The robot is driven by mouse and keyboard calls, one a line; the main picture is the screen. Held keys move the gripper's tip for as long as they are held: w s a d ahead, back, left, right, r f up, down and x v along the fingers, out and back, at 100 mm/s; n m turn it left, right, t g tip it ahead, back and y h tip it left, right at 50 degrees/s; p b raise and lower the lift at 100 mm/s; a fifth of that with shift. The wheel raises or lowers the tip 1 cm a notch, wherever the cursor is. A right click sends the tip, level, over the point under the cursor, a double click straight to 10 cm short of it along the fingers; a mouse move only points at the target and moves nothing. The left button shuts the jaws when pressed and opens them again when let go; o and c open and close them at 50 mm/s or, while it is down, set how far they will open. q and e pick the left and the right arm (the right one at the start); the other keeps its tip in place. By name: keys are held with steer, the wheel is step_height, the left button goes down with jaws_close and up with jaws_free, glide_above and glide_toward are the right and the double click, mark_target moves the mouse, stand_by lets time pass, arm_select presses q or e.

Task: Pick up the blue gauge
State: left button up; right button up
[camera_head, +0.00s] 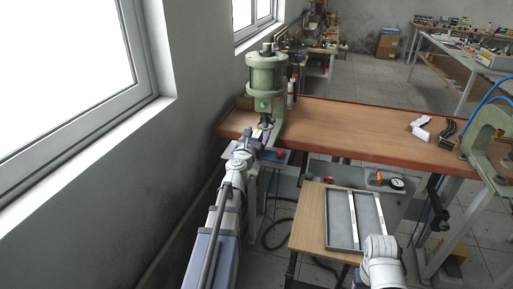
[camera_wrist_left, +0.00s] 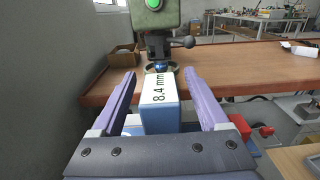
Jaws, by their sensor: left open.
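The blue gauge (camera_wrist_left: 160,108) is a block with a white top marked "8.4 mm". In the left wrist view it stands between the two purple fingers of my left gripper (camera_wrist_left: 159,76). The gripper is open, with a visible gap between each finger and the gauge. In the head view my left gripper (camera_head: 259,140) is at the green press (camera_head: 266,75) on the left, and the gauge is too small there to make out clearly. My right gripper is not in view; only part of my right arm shows at the bottom.
The press's green head and round base are just beyond the gauge. A long wooden bench (camera_head: 350,130) runs to the right. A small wooden table (camera_head: 308,225) bears a grey tray (camera_head: 341,220). A red knob (camera_wrist_left: 240,125) is right of the fingers, and the wall is close on the left.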

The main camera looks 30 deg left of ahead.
arm_select(q)
steer(key=shift+w+a, duration=0.1)
steer(key=shift+w, duration=0.5)
steer(key=shift+s, duration=0.1)
steer(key=shift+c, duration=0.4)
jaws_close()
